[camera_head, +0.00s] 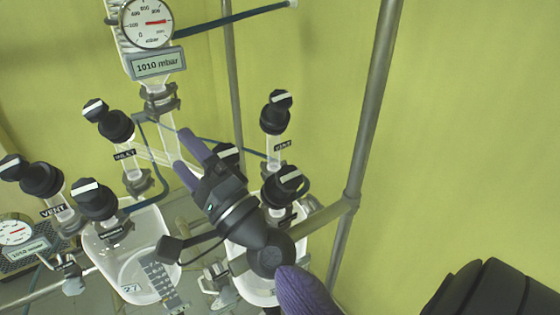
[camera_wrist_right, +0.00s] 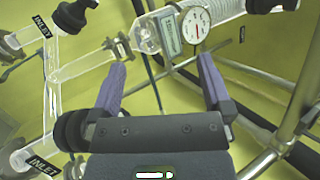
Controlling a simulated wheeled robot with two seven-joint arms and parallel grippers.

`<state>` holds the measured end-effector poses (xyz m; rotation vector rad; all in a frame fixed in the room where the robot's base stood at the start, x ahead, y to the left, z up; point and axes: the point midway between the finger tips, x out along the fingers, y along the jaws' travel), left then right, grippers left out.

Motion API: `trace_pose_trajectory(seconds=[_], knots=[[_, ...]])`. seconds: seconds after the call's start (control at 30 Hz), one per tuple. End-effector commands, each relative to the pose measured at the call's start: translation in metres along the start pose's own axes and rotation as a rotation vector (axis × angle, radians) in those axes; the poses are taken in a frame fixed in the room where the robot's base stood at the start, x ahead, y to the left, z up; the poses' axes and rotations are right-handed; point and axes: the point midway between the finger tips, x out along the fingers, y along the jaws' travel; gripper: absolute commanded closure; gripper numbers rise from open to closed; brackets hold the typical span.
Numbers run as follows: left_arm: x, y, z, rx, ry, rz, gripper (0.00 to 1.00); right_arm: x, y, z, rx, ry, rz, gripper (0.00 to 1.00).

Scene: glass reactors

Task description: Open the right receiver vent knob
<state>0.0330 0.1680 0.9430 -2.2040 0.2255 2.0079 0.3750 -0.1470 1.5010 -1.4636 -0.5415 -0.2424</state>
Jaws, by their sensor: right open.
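The right receiver (camera_head: 262,290) is a glass vessel partly hidden behind my right arm in the head view. A black knob with a white bar (camera_head: 276,110) stands above it on a glass neck, with a small label below that seems to read VENT. My right gripper (camera_head: 183,150) has purple fingers, spread apart with nothing between them. It is up and to the left of the receiver, left of that knob and apart from it. In the wrist view, the open right gripper (camera_wrist_right: 160,62) points toward glass tubing and a gauge.
Another black knob (camera_head: 284,186) is close right of my gripper, and one (camera_head: 228,152) is partly hidden behind it. The left receiver (camera_head: 130,270) and its knobs stand left. A pressure gauge (camera_head: 147,22) hangs above. A metal post (camera_head: 368,110) rises at right.

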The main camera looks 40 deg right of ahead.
Motion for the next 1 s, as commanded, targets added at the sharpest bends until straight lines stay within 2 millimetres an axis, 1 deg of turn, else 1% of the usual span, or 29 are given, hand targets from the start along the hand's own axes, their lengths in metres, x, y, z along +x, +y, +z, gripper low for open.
trace_pose_trajectory(seconds=[0.03,0.07,0.1,0.17,0.2,0.23,0.3,0.4,0.47,0.53,0.7,0.8,1.0], knots=[[0.001,-0.001,0.000,0.001,0.000,-0.001,0.41,0.012,-0.022,-0.039,0.228,0.177,-0.152,0.00],[0.001,-0.001,0.000,0.001,0.000,-0.002,0.41,0.015,-0.031,-0.065,0.381,0.292,-0.239,0.00],[0.001,-0.002,0.000,0.001,0.000,-0.002,0.41,0.014,-0.035,-0.097,0.580,0.437,-0.340,0.00],[0.001,-0.002,0.001,0.001,-0.001,-0.003,0.41,0.009,-0.029,-0.135,0.843,0.634,-0.456,0.00],[0.001,-0.002,0.001,0.002,-0.001,-0.003,0.41,0.005,-0.020,-0.153,0.990,0.747,-0.511,0.00],[0.001,-0.002,0.001,0.002,-0.002,-0.003,0.41,0.002,-0.013,-0.163,1.085,0.822,-0.542,0.00],[0.001,-0.002,0.001,0.002,-0.002,-0.003,0.41,-0.004,0.003,-0.175,1.247,0.956,-0.587,0.00],[0.000,-0.002,0.001,0.002,-0.002,-0.003,0.41,-0.007,0.016,-0.182,1.356,1.054,-0.608,0.00],[-0.002,-0.002,0.001,0.002,-0.002,-0.004,0.41,-0.005,0.018,-0.187,1.372,1.071,-0.610,0.00],[-0.007,-0.003,0.001,0.002,-0.003,-0.004,0.41,0.000,0.020,-0.197,1.368,1.073,-0.610,0.00],[-0.017,-0.004,0.000,0.002,-0.004,-0.006,0.41,0.018,0.028,-0.232,1.366,1.071,-0.609,0.00],[-0.020,-0.004,0.000,0.002,-0.004,-0.005,0.41,0.025,0.033,-0.249,1.366,1.071,-0.609,0.00],[-0.021,-0.004,-0.001,0.002,-0.003,-0.005,0.41,0.033,0.039,-0.265,1.367,1.068,-0.609,0.00]])
